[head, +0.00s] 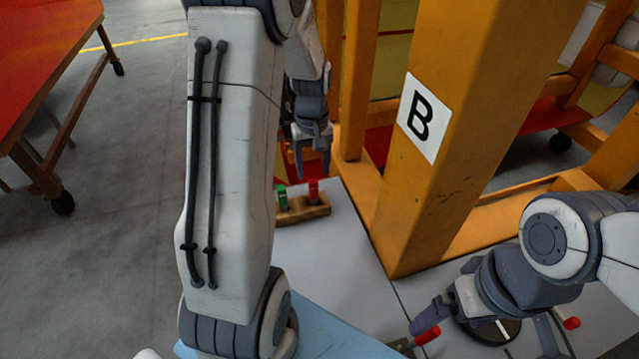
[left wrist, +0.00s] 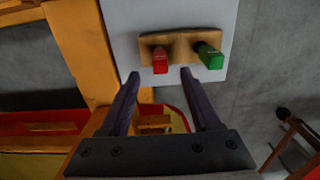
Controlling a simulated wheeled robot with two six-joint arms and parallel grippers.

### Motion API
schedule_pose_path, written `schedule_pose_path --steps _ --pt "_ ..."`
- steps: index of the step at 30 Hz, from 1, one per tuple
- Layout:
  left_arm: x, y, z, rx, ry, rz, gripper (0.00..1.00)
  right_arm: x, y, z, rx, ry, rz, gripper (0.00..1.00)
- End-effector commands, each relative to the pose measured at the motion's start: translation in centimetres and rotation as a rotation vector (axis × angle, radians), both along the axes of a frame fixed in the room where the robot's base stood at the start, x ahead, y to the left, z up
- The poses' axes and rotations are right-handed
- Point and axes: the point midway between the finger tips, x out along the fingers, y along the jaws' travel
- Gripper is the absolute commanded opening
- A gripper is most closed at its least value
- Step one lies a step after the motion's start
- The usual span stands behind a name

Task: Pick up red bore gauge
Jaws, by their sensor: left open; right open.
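The red bore gauge (head: 313,189) stands in a wooden holder (head: 304,211), beside a green gauge (head: 281,197). In the left wrist view the red bore gauge (left wrist: 160,62) is the left one and the green gauge (left wrist: 211,57) the right one in the holder (left wrist: 182,41). My left gripper (head: 312,168) is open above the holder. In the wrist view its fingertips (left wrist: 160,76) lie either side of the red gauge's line, just short of its red end, with nothing between them. My right gripper (head: 487,338) is open at the lower right, away from the holder.
An orange frame post with a "B" label (head: 422,118) rises right of the holder. Near my right gripper are a red-ended item (head: 427,336), another red piece (head: 571,323) and a dark round object (head: 497,332). A red-topped table (head: 40,50) stands at the left.

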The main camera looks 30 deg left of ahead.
Motion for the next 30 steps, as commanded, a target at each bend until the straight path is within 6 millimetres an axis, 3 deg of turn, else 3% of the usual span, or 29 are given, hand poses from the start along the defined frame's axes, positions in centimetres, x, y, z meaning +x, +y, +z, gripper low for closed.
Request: schedule_pose_path --steps 3,13,21,30 --pt "-0.3 0.2 -2.0 -0.002 0.006 0.003 0.64 0.0 0.0 0.4 0.0 0.0 0.0 1.0" --pt "-0.3 0.2 -4.9 -0.002 0.006 0.003 0.64 0.0 0.0 1.3 0.0 0.0 0.0 1.0" --pt "-0.1 -0.1 -8.5 -0.002 0.005 0.001 0.64 0.0 0.0 2.4 0.0 0.0 -0.001 1.0" --pt "0.0 -0.3 -9.1 -0.001 0.001 -0.001 0.64 0.0 0.0 2.4 0.0 0.0 -0.001 1.0"
